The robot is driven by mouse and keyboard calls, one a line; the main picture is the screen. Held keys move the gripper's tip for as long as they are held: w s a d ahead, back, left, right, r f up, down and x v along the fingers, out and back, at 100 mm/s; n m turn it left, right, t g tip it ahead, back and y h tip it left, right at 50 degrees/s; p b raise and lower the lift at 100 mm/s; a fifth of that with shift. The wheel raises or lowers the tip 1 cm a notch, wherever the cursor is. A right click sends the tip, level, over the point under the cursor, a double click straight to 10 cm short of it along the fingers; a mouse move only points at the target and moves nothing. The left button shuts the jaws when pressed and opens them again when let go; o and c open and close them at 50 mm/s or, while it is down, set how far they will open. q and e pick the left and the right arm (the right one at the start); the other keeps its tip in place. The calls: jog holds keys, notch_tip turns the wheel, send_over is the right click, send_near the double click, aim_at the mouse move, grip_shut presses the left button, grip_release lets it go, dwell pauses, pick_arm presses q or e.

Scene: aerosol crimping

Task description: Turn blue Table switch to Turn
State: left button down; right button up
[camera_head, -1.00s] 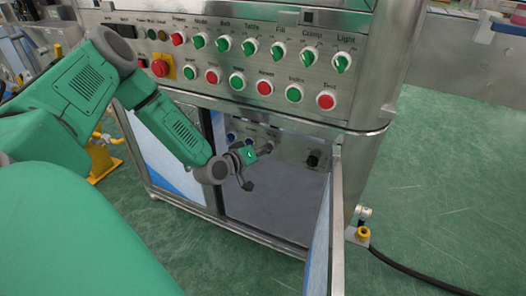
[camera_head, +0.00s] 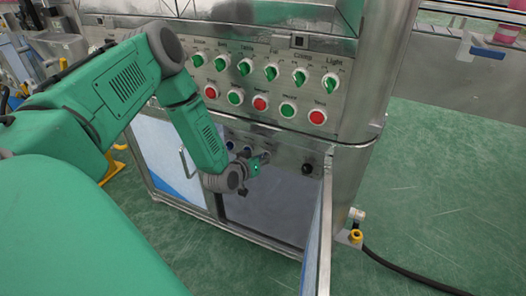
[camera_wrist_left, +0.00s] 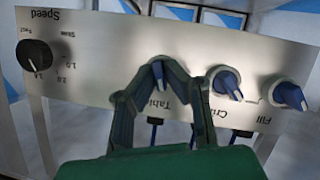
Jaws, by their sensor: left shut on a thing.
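The blue Table switch (camera_wrist_left: 157,70) is on the lower metal panel, which appears upside down in the left wrist view. The label "Table" is partly covered by my finger. My left gripper (camera_wrist_left: 158,80) has its two dark green fingers on either side of this switch and is shut on it. In the head view my left gripper (camera_head: 255,170) is at the lower panel inside the open cabinet bay, and it hides the Table switch. My right gripper is in neither view.
Beside the Table switch are the blue Crimp switch (camera_wrist_left: 226,82), the blue Fill switch (camera_wrist_left: 290,95) and the black Speed knob (camera_wrist_left: 35,55). An open cabinet door (camera_head: 322,235) juts out on the right. Above is a panel of green switches and buttons (camera_head: 260,103).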

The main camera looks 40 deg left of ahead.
pick_arm(q)
jog(key=shift+s+d+f+m+g+y+p, duration=0.2)
jog(key=shift+m+y+p, duration=0.6)
jog(key=shift+m, duration=0.65)
jog(key=shift+w+f+m+g+y+p, duration=0.1)
jog(key=shift+m+g+y+p, duration=0.3)
jog(key=shift+m+y, duration=0.95)
jog(key=shift+s+d+f+m+g+y+p, duration=0.1)
jog(key=shift+m+y+p, duration=0.65)
jog(key=shift+m, duration=0.85)
jog(key=c, duration=1.7)
grip_release()
jog(key=shift+w+r, duration=0.1)
jog(key=shift+r, duration=0.1)
jog(key=v, duration=1.2)
jog(key=shift+f, duration=0.2)
